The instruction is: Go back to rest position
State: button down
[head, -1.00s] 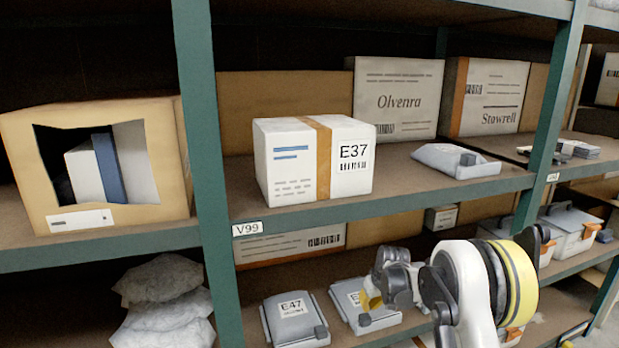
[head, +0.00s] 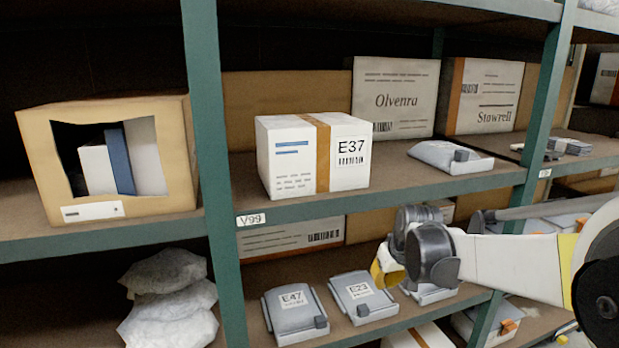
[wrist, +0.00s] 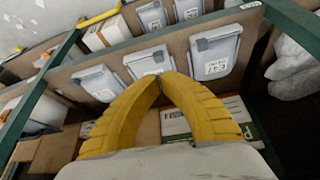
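My gripper (head: 386,266) shows in the head view in front of the lower shelf level, to the right of the grey cases, with its yellow fingers pointing down and left. In the wrist view the two yellow fingers of my gripper (wrist: 161,75) curve together and their tips meet. Nothing shows between them. The tips appear in front of a grey case (wrist: 147,61); whether they touch it cannot be told, though no case is gripped.
Green-edged racks fill the view. A white E37 box (head: 290,160) stands on the middle shelf (head: 400,200). Grey cases E47 (head: 294,318) and E23 (head: 361,304) lie below. A green upright (head: 205,130) stands left, beside an open carton (head: 180,170).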

jog(key=s+r+m, duration=0.1)
jog(key=s+r, duration=0.2)
jog(key=s, duration=0.5)
jog(key=s+r, duration=0.4)
jog(key=s, duration=0.4)
jog(key=s+f+m+t, duration=0.1)
jog(key=s+f+t, duration=0.1)
jog(key=s, duration=1.1)
jog(key=shift+s+d+f+h, duration=0.15)
jog(key=shift+f+h, duration=0.25)
jog(key=shift+f, duration=0.25)
